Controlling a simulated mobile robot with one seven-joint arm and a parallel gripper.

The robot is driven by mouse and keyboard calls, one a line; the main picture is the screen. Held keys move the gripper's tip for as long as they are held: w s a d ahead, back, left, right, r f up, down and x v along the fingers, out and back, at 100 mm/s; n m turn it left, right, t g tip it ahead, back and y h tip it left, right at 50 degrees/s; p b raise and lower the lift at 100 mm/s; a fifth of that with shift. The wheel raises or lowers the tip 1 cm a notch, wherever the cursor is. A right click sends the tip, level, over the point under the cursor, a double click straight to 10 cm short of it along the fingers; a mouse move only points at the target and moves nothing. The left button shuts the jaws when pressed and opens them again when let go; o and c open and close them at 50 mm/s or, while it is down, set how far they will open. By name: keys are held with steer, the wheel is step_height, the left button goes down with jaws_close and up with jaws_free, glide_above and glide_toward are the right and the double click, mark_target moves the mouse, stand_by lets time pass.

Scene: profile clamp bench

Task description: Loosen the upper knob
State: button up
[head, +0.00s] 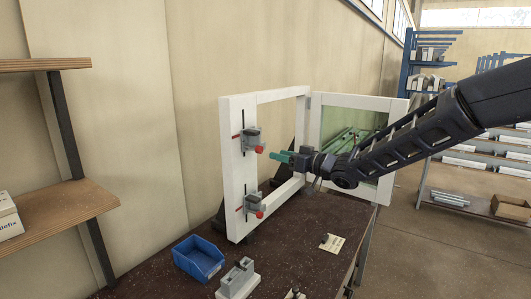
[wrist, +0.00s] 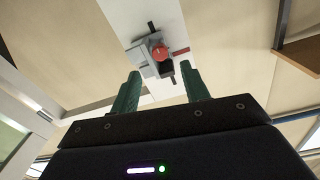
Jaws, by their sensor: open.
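The upper knob (head: 260,149) is red and sits on a grey clamp (head: 250,140) on the front post of a white frame (head: 237,180). My gripper (head: 271,157) is just right of this knob, with its green fingers pointing at it. In the wrist view the red knob (wrist: 159,51) lies ahead of and between the two fingertips of my gripper (wrist: 159,70). The fingers are apart, with nothing between them, and do not appear to touch the knob. A lower clamp with a red knob (head: 260,214) sits further down the same post.
The frame stands on a dark bench (head: 293,238). A blue bin (head: 198,258), a grey block (head: 237,279) and a paper tag (head: 331,244) lie in front of it. A glazed panel (head: 350,122) stands behind my arm. Wooden shelves (head: 60,214) are at left.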

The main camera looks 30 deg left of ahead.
mark_target(262, 150)
steer(key=a, duration=0.7)
steer(key=shift+w, duration=0.15)
steer(key=c, duration=1)
